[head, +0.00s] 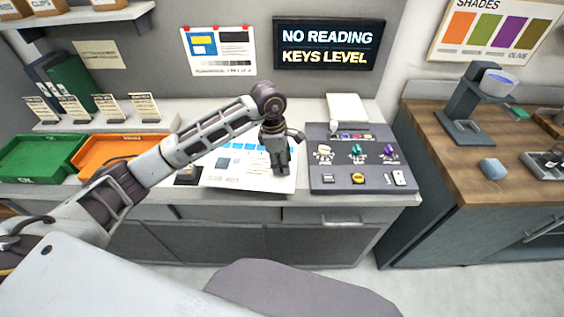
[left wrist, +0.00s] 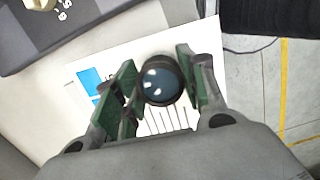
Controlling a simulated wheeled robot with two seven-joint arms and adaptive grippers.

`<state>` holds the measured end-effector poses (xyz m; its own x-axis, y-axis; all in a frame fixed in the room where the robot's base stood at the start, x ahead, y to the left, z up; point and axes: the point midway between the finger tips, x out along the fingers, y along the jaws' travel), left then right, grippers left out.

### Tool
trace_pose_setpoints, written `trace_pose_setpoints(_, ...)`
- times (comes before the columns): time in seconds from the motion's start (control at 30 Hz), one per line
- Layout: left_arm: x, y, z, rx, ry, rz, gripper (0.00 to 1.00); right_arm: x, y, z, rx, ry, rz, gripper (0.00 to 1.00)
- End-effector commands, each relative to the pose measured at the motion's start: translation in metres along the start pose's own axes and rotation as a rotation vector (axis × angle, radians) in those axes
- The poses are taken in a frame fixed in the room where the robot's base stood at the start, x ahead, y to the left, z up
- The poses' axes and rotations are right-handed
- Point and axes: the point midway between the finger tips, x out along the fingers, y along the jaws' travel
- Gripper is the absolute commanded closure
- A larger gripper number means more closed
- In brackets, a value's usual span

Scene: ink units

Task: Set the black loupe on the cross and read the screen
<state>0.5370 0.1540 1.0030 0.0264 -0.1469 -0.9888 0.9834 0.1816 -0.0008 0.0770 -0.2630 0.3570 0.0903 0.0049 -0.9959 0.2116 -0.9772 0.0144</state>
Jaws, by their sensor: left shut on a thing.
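The black loupe (left wrist: 161,82), a short round cylinder with a glassy lens, is between the green-padded fingers of my left gripper (left wrist: 156,88), which is shut on it. In the head view my left gripper (head: 280,166) points down over the printed white sheet (head: 232,178), and the loupe is hard to make out there. The sheet also shows under the gripper in the left wrist view (left wrist: 85,62). I cannot make out the cross. The wall screen (head: 328,46) reads "NO READING" and "KEYS LEVEL". My right gripper is not in view.
A dark console (head: 330,184) with white, green and purple keys and a yellow button stands right of the sheet. Green (head: 30,178) and orange (head: 90,165) trays are at left. A small dark object (head: 187,176) lies beside the sheet. A wooden bench (head: 470,170) is at right.

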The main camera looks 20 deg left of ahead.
Motion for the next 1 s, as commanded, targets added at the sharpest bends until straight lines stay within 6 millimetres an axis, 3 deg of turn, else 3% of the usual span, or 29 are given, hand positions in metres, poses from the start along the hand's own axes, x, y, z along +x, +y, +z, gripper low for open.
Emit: trace_pose_setpoints(1.0, 0.0044, 0.0000, -0.0008, 0.000, 0.000, 0.000, 0.83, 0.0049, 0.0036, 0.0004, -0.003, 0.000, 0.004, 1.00)
